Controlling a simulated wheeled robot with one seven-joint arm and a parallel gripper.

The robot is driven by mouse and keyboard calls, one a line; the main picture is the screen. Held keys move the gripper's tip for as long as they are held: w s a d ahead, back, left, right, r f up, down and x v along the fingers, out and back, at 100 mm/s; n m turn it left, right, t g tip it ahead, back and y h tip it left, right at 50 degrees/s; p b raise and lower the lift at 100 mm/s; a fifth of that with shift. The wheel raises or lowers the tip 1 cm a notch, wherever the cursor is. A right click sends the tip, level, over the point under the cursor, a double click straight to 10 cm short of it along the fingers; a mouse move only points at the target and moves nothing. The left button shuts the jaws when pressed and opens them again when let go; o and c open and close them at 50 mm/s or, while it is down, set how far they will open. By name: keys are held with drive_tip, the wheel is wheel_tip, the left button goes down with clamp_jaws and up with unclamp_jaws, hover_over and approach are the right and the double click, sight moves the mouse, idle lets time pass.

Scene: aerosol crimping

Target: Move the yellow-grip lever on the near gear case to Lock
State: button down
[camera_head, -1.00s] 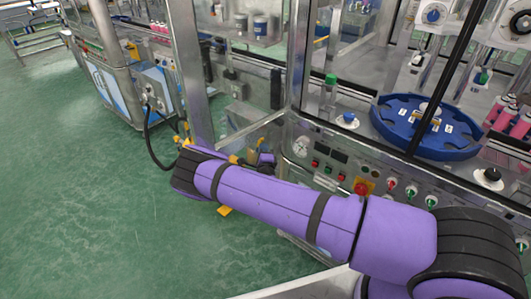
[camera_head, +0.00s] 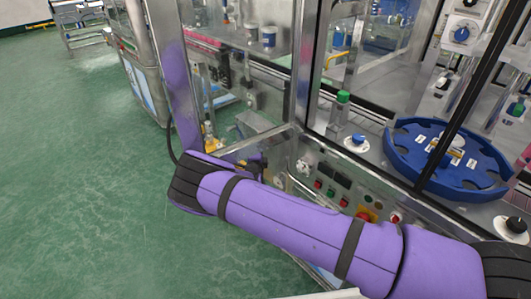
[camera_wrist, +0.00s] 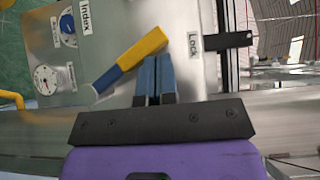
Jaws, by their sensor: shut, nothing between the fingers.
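In the wrist view the yellow-grip lever (camera_wrist: 142,48) slants up to the right from its grey shaft. Its yellow end lies between the Index label (camera_wrist: 85,17) and the Lock label (camera_wrist: 194,44), closer to Lock. My gripper (camera_wrist: 156,58) is shut and empty, its blue fingers side by side. The fingertips are just below the yellow grip in the picture, very near its end; I cannot tell whether they touch it. The near gear case's metal face (camera_wrist: 110,25) carries the labels.
A dark bracket (camera_wrist: 228,40) stands right of Lock. The head view shows a machine frame, a blue turntable (camera_head: 398,165) and open green floor (camera_head: 80,200).

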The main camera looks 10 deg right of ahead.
drive_tip(key=shift+w+a+r, duration=0.1)
drive_tip(key=shift+w, duration=0.1)
idle(0.5)
drive_tip(key=shift+s, duration=0.1)
drive_tip(key=s+a, duration=0.1)
drive_tip(key=s, duration=0.9)
drive_tip(key=shift+s+a, duration=0.3)
drive_tip(key=shift+s, duration=0.1)
